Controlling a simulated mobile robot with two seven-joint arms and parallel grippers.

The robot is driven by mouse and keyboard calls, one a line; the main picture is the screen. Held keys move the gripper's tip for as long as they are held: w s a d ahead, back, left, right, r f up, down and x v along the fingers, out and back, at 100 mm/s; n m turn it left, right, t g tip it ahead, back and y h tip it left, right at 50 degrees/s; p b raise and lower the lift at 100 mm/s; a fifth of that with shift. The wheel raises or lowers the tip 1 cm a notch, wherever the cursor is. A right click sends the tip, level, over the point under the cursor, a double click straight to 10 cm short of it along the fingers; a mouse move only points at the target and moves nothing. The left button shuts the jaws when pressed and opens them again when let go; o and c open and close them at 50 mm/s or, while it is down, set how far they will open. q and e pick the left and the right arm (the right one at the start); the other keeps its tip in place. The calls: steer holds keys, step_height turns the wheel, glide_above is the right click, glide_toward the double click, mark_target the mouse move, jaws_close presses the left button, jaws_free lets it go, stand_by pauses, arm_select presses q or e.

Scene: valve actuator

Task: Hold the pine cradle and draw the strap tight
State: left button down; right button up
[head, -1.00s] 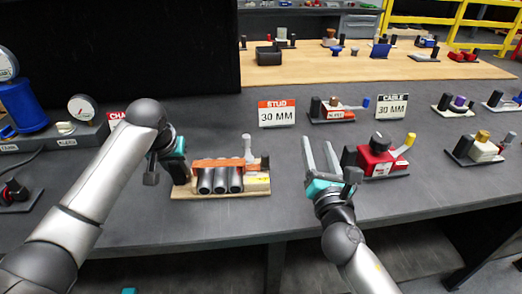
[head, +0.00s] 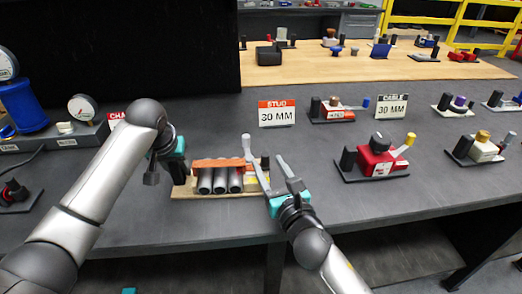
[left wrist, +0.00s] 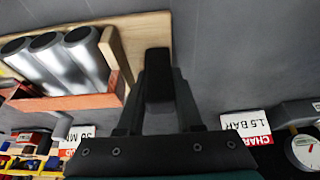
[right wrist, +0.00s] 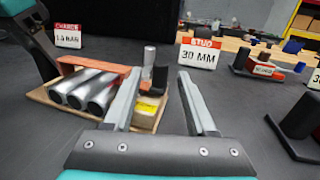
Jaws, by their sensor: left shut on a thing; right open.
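The pine cradle (head: 195,195) sits on the grey bench and carries three grey pipes (head: 220,182). An orange strap (head: 215,165) lies across the pipes; it also shows in the left wrist view (left wrist: 70,103). My left gripper (head: 181,172) is shut on the black grip post (left wrist: 158,75) at the cradle's left end. My right gripper (head: 263,147) is open at the cradle's right end. In the right wrist view its fingers point toward a grey upright lever (right wrist: 150,56), a dark post (right wrist: 159,79) and a yellow-labelled block (right wrist: 147,107). In the head view a finger partly covers the lever.
A red unit (head: 377,160) with a yellow-tipped lever stands to the right. A STUD 30 MM sign (head: 277,113) and a CABLE 30 MM sign (head: 391,107) stand behind. A gauge (head: 83,107) is at the left. Bench in front of the cradle is clear.

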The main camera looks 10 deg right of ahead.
steer(key=w, duration=0.3)
steer(key=w+a, duration=0.1)
steer(key=w, duration=0.2)
steer(key=shift+w+a, duration=0.1)
steer(key=shift+w, duration=0.1)
steer(key=shift+c, duration=0.4)
jaws_close()
stand_by(0.9)
